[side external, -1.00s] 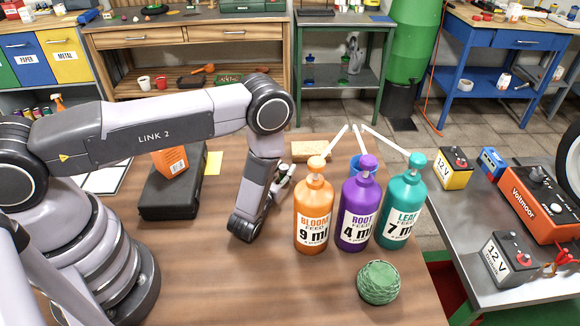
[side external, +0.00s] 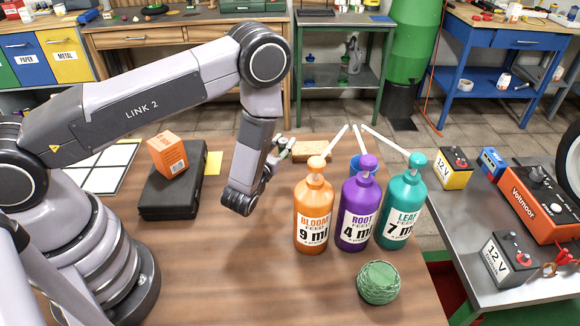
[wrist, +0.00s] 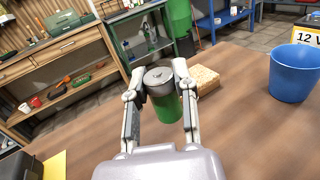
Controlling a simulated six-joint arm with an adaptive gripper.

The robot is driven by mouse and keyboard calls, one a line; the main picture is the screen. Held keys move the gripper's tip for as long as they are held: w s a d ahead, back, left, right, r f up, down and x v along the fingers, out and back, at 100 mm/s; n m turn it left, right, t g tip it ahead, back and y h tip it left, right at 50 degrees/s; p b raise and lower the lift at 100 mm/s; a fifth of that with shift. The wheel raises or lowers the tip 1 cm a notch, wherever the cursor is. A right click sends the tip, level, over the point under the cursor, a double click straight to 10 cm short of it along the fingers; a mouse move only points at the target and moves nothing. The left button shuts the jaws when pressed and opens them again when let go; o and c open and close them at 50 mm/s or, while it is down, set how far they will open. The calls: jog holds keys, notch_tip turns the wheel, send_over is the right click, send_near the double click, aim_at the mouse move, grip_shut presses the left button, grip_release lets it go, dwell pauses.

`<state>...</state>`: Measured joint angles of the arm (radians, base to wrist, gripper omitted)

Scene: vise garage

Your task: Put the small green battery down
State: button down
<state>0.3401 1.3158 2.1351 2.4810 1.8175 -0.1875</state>
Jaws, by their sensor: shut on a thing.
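The small green battery (wrist: 166,104) is a green cylinder with a silver top. In the wrist view it stands upright between the two fingers of my gripper (wrist: 160,86), which is shut on it. In the side view my gripper (side external: 280,152) is left of the bottles, close to the sponge block, and the battery is mostly hidden there. I cannot tell whether the battery's bottom touches the wooden table (wrist: 245,125).
A tan sponge block (wrist: 204,80) lies just behind the battery; a blue cup (wrist: 294,72) stands to the right. Orange (side external: 314,215), purple (side external: 360,210) and teal (side external: 402,210) pump bottles and a green twine ball (side external: 379,283) stand nearby. A black case (side external: 168,195) carries an orange box (side external: 168,155).

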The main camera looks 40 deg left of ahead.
jog(key=shift+r, duration=0.55)
jog(key=shift+s+d+r+n+y, duration=0.1)
jog(key=shift+s+r+n+y, duration=0.15)
jog(key=shift+y, duration=0.25)
jog(key=s+d+f+n+g+y, duration=0.1)
jog(key=s+f+n+g+y, duration=0.1)
jog(key=s+n+g+y, duration=0.1)
jog(key=s+f+n+g+y, duration=0.2)
jog(key=s+g+y, duration=0.1)
jog(key=s, duration=0.3)
jog(key=s+d+f+n+g+y, duration=0.1)
jog(key=s+f+n+g+y, duration=0.1)
jog(key=s+n+g+y, duration=0.1)
jog(key=shift+s+d+n+y, duration=0.3)
jog(key=shift+s+n+y, duration=0.1)
jog(key=shift+s, duration=0.45)
jog(key=shift+f, duration=1.85)
jog(key=shift+f, duration=0.1)
jog(key=c, duration=0.9)
grip_release()
